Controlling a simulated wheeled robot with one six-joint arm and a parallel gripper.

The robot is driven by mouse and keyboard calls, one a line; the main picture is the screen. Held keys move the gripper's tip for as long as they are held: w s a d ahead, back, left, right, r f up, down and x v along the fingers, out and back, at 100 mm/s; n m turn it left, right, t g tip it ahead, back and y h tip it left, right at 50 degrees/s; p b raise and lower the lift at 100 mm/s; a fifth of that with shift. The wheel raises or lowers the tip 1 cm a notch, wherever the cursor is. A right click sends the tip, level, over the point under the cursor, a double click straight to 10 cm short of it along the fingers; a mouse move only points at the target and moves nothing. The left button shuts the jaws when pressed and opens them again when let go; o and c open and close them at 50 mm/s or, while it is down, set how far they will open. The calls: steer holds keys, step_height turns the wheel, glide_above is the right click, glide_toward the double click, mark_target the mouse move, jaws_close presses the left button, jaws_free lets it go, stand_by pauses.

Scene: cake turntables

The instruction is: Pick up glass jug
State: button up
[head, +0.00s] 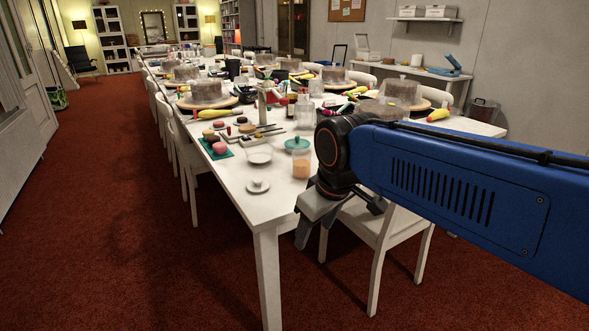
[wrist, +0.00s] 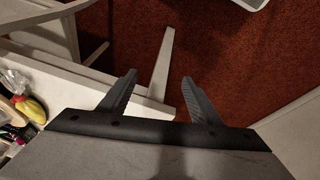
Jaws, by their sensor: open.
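My gripper (head: 312,225) hangs at the right of the long table's near end in the head view, over a white chair. In the wrist view my gripper (wrist: 159,78) has its two fingers apart with nothing between them; chair parts and red carpet show beyond. A clear glass vessel (head: 316,88) stands on the table farther back, beyond the wrist; it may be the glass jug, but it is too small to make out a handle or spout.
The white table (head: 232,180) holds cake turntables (head: 207,103), a white bowl (head: 259,155), a small lidded dish (head: 258,187) and a teal mat with round cakes (head: 216,148). A white chair (head: 380,225) is close below my gripper. Open red carpet (head: 110,200) lies left.

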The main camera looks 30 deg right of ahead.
steer(key=w+d+r+n+g, duration=0.1)
steer(key=w+d+r+n, duration=0.25)
steer(key=w+r, duration=0.3)
steer(key=w+d+r+n+g, duration=0.1)
steer(key=w+d+r+n, duration=0.1)
steer(key=w+r+n, duration=0.45)
step_height(320, 180, up, 3)
steer(key=n+g, duration=0.2)
steer(key=n, duration=0.3)
glide_above(309, 159)
step_height(309, 159, down, 17)
steer(key=shift+s+f, duration=0.15)
steer(key=shift+f, duration=0.05)
jaws_close()
